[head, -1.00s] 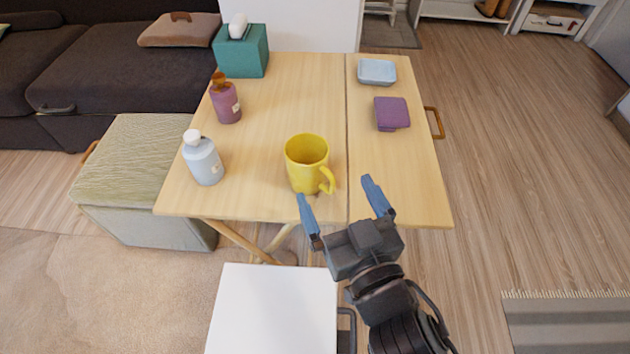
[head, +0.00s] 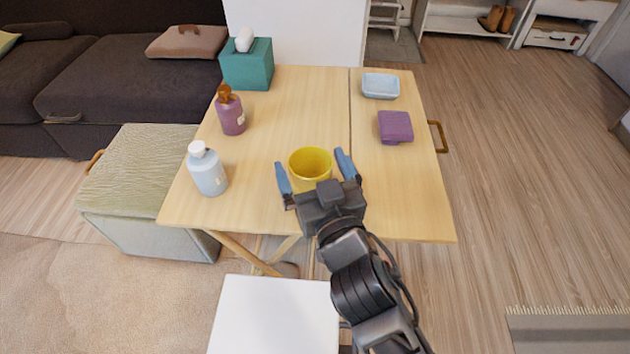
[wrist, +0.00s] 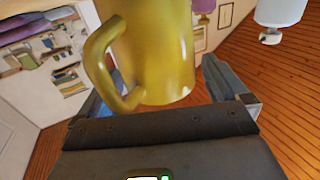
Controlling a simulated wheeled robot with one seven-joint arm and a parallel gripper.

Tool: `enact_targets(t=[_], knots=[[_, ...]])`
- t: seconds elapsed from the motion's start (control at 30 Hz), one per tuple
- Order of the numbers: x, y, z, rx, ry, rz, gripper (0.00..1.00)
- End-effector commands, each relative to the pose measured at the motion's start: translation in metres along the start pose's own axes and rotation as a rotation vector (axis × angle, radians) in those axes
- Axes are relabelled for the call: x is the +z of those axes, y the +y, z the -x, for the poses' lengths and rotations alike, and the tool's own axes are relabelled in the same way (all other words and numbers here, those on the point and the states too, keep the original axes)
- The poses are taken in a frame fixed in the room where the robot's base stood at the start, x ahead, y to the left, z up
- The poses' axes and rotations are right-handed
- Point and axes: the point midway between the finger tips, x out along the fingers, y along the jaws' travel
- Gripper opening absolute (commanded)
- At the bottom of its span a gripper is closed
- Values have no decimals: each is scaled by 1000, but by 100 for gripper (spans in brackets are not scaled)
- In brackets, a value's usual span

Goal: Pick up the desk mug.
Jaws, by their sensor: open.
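The yellow desk mug (head: 310,162) stands on the wooden table (head: 270,215), near its front edge. In the head view its lower part and handle are hidden behind my gripper. My gripper (head: 316,170) is open, with one blue finger on each side of the mug. In the wrist view the mug (wrist: 160,50) fills the upper middle, in front of the palm, with its handle on the left. The right finger (wrist: 222,80) is apart from the mug there. The other finger is mostly hidden behind the handle.
A pale blue bottle (head: 207,170) and a purple bottle (head: 230,112) stand left of the mug. A teal tissue box (head: 248,66) is at the back. A light blue dish (head: 381,86) and a purple item (head: 395,127) lie on the right leaf. The table between is clear.

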Motion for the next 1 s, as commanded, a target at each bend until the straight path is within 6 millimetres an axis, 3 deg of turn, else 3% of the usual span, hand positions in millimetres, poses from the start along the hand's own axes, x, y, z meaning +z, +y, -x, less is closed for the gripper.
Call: enact_targets(t=[0.13, 0.8, 1.0], knots=[[0, 0, 0, 0, 0, 0, 98], [0, 0, 1, 0, 1, 0, 35], [-2, 0, 1, 0, 1, 0, 35]])
